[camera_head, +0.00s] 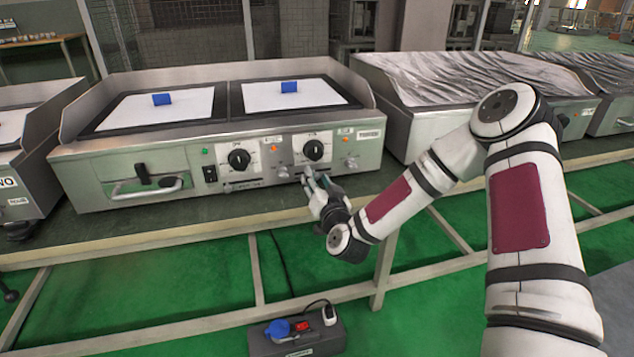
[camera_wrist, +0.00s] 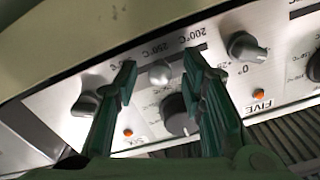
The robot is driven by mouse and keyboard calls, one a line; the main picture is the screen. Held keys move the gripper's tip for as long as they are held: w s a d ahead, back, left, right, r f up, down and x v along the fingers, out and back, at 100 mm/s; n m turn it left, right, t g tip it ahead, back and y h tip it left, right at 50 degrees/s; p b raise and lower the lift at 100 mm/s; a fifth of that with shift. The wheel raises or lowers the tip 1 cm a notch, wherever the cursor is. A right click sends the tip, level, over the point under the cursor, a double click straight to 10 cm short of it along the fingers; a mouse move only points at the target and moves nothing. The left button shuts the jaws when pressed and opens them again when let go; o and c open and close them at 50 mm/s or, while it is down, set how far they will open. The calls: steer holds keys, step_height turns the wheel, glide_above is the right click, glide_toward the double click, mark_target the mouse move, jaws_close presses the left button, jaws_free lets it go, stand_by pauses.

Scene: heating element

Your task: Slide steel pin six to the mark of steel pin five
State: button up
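The control panel (camera_wrist: 45,115) appears upside down in the wrist view. A round steel pin (camera_wrist: 160,73) stands beside the 200 and 250 °C scale, between my gripper's spread fingertips (camera_wrist: 160,68). I see a gap on each side of the pin. A second steel pin or lever (camera_wrist: 248,48) is to the right, above the FIVE label (camera_wrist: 260,101). A third steel lever (camera_wrist: 86,103) is to the left; a partly hidden label, likely SIX, is near it. I cannot tell surely which is pin six. In the head view my gripper (camera_head: 306,176) is at the panel's lower right.
The griddle (camera_head: 222,120) has two white plates with blue blocks (camera_head: 289,87). Black dials (camera_head: 239,159) stick out of the panel above the pins; one dial (camera_wrist: 176,113) sits between my fingers in the wrist view. A power strip (camera_head: 297,336) lies below the bench.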

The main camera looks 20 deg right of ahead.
steer(key=shift+w, duration=0.15)
steer(key=shift+c, duration=0.2)
jaws_close()
steer(key=shift+a+r, duration=0.1)
steer(key=shift+a, duration=2.1)
steer(key=shift+o, duration=0.2)
jaws_free()
steer(key=shift+a, duration=0.1)
steer(key=s, duration=0.8)
